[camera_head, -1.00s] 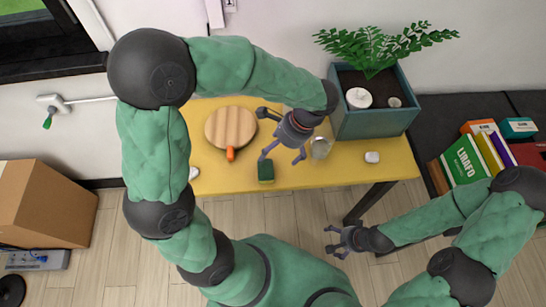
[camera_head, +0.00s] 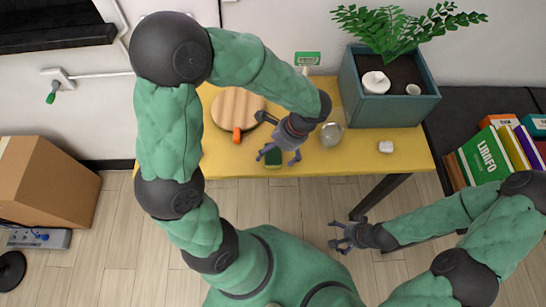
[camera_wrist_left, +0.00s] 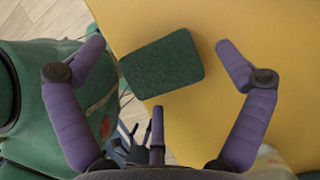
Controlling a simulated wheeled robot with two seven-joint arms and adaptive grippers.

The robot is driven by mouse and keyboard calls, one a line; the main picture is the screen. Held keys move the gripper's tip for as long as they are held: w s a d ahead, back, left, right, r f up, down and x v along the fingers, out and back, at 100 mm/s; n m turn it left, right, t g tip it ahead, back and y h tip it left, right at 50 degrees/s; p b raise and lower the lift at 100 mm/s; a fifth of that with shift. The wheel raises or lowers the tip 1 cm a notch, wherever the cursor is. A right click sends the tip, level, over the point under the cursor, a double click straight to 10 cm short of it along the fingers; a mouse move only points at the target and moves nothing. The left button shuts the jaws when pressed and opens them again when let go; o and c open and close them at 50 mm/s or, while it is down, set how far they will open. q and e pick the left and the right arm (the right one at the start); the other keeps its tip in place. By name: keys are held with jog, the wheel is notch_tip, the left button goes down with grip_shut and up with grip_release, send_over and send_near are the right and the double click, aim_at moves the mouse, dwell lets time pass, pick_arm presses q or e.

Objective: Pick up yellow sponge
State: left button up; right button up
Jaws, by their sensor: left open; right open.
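The sponge (camera_head: 273,160) lies on the yellow table near its front edge. The face that shows is dark green, and I see no clear yellow side. In the left wrist view the sponge (camera_wrist_left: 162,63) appears as a dark green block, slightly turned. My left gripper (camera_head: 279,157) is open and empty above the sponge. My right gripper (camera_head: 336,235) is open and empty in front of the table, over the floor.
A cardboard box (camera_head: 50,195) stands left; books (camera_head: 485,157) stand right.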

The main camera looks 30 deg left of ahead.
aim_at(268, 154)
pick_arm(q)
jog(key=shift+a+f, duration=0.1)
jog(key=shift+f, duration=0.15)
jog(key=c, duration=1)
jog(key=shift+r, duration=0.1)
jog(key=shift+r+p, duration=0.35)
notch_tip(268, 154, up, 3)
jog(key=shift+s+r+p, duration=0.1)
jog(key=shift+s+p, duration=0.05)
jog(key=shift+p, duration=0.9)
jog(key=s+d+r+p, duration=0.1)
jog(key=s+r+p, duration=0.1)
jog(key=s+r, duration=0.2)
jog(key=shift+s+d+r+p, duration=0.15)
jog(key=shift+d+r+p, duration=0.15)
jog(key=shift+r, duration=0.4)
jog(key=s+d+r+p, duration=0.1)
jog(key=s, duration=0.2)
jog(key=s+r+p, duration=0.1)
jog(key=s, duration=0.2)
jog(key=s+d+r+p, duration=0.1)
jog(key=s, duration=0.1)
jog(key=shift+s+d+r, duration=0.3)
jog(key=shift+s, duration=0.1)
